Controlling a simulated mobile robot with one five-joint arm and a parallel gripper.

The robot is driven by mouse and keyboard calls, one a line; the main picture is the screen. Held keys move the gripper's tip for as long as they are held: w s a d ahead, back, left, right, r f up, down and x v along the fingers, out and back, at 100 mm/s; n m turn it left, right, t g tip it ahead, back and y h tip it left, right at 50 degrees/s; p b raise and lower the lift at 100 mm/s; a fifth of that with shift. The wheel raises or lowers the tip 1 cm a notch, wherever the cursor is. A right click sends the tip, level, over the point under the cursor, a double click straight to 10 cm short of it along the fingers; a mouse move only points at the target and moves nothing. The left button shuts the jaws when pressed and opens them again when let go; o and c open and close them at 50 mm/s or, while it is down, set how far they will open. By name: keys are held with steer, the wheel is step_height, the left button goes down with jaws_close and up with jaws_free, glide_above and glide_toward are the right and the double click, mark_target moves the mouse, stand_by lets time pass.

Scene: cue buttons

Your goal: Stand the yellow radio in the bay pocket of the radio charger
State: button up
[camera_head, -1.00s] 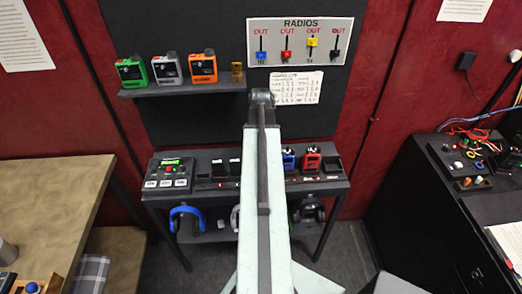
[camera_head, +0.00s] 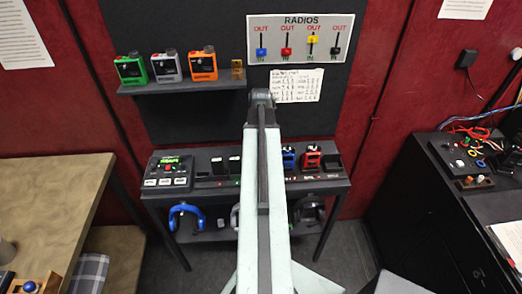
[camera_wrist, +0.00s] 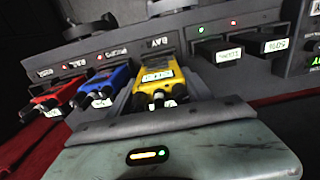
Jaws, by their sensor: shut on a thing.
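The yellow radio (camera_wrist: 160,85) shows in the wrist view, just beyond my gripper (camera_wrist: 155,122), which is shut on it. Its knobs point toward the camera. It lines up with the pocket under the BAY label on the dark radio charger (camera_wrist: 228,76); I cannot tell how deep it sits. In the head view my arm hides the yellow radio, the bay pocket and my gripper. The charger (camera_head: 328,177) shows on both sides of my arm.
A blue radio (camera_wrist: 103,86) and a red radio (camera_wrist: 50,100) stand in pockets beside the yellow one. Dark labelled units (camera_wrist: 220,52) sit on its other side. A shelf (camera_head: 180,88) above holds green, grey and orange radios. A RADIOS board (camera_head: 300,38) hangs on the wall.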

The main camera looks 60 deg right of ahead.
steer(key=shift+f+b, duration=1.95)
steer(key=shift+f, duration=0.1)
steer(key=o, duration=1.6)
steer(key=shift+r, duration=0.1)
step_height(320, 180, up, 8)
steer(key=p, duration=0.8)
